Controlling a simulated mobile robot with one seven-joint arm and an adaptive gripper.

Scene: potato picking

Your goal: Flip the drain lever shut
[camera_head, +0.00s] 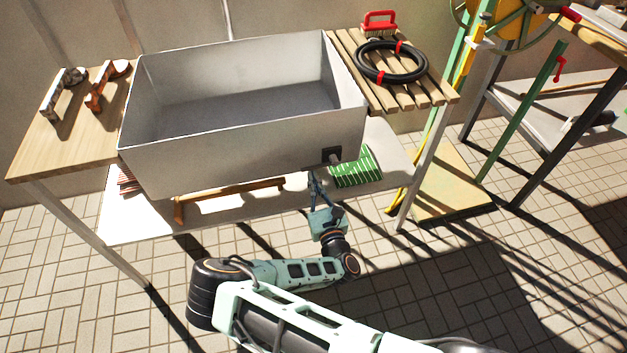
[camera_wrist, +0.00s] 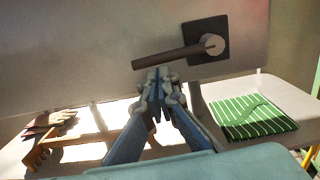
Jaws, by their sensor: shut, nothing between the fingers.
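The grey metal sink (camera_head: 230,158) stands in the middle of the head view. The drain lever (camera_wrist: 170,57) is on its front wall, a dark bar running left from a round hub on a black square plate (camera_wrist: 206,40). The bar lies nearly level, its free end slightly lower than the hub. In the head view the plate (camera_head: 331,154) shows near the sink's lower right corner. My gripper (camera_wrist: 158,76) is shut and empty. In the wrist view its tips show just below the bar, left of the hub; I cannot tell if they touch. It also shows in the head view (camera_head: 312,175).
Below the sink, a white shelf (camera_head: 128,228) holds a green striped cloth (camera_head: 356,167) and a wooden-handled tool (camera_head: 228,190). A slatted rack with a coiled black hose (camera_head: 388,76) is at right. A wooden top with two brushes is at left. The tiled floor in front is open.

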